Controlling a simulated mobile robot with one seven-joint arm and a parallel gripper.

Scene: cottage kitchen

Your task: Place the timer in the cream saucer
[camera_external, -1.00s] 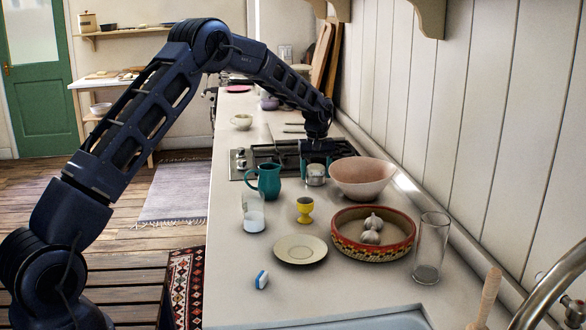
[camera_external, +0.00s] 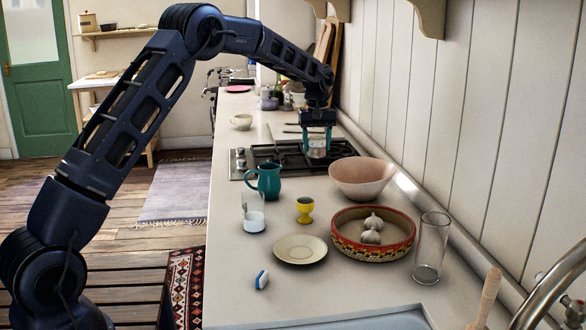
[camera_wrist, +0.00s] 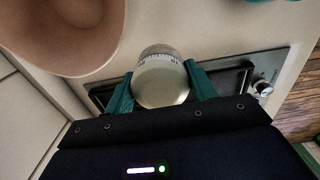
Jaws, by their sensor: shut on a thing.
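The timer (camera_external: 317,148) is a small round metallic thing with a marked dial ring. My gripper (camera_external: 317,138) is shut on it and holds it above the counter, near the hob. In the wrist view the timer (camera_wrist: 161,80) sits between the two green fingers of my gripper (camera_wrist: 160,88). The cream saucer (camera_external: 300,257) lies flat and empty on the counter, nearer the external camera than the timer. The saucer does not show in the wrist view.
A pink bowl (camera_external: 362,179), a patterned dish (camera_external: 345,250) with garlic and a tall glass (camera_external: 431,248) stand right. A blue-white eraser (camera_external: 262,279) lies in front.

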